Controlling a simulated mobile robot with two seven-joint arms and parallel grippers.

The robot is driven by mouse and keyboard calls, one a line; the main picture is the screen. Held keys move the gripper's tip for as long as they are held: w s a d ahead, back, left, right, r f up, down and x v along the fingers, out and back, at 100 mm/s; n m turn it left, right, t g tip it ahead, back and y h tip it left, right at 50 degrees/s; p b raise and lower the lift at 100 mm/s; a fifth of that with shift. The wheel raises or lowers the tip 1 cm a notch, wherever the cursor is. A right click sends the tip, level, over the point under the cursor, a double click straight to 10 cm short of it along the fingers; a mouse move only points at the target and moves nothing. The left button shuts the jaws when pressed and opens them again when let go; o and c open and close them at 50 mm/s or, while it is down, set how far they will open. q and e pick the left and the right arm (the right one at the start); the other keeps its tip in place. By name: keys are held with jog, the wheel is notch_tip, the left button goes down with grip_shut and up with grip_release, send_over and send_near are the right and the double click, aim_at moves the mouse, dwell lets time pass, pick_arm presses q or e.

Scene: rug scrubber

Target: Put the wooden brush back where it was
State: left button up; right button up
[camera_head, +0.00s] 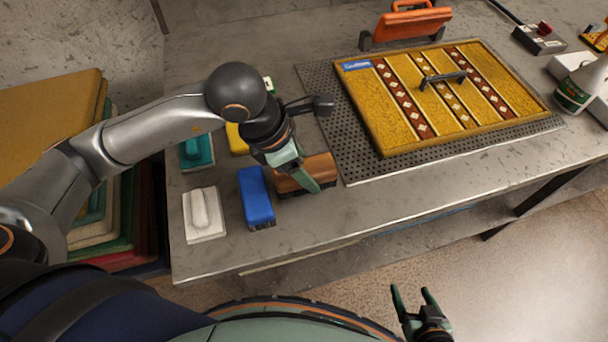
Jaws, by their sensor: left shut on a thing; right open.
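The wooden brush (320,168) is a brown block on the metal table, to the right of a blue brush (256,197). My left gripper (312,182) is shut on the wooden brush from above, and its finger covers part of it. The brush is at or very near the table top; I cannot tell whether it touches. My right gripper (417,296) is open and empty, low in front of the table at the bottom of the view.
A white brush (203,214), a teal brush (197,152) and a partly hidden yellow one (237,139) are nearby. A yellow patterned rug (400,120) lies on a perforated mat (322,84) at right. An orange-handled tool (412,22) stands behind. The front table strip is clear.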

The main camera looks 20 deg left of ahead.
pick_arm(q)
jog(key=shift+a+f, duration=0.1)
jog(key=shift+f, duration=1.5)
jog(key=shift+f, duration=0.2)
jog(key=o, duration=1.4)
jog(key=shift+r, duration=0.1)
jog(key=shift+r, duration=0.1)
jog(key=p+v, duration=0.1)
jog(key=v, duration=1)
jog(key=shift+r, duration=0.15)
jog(key=shift+s+a+r, duration=0.15)
jog(key=shift+r, duration=0.2)
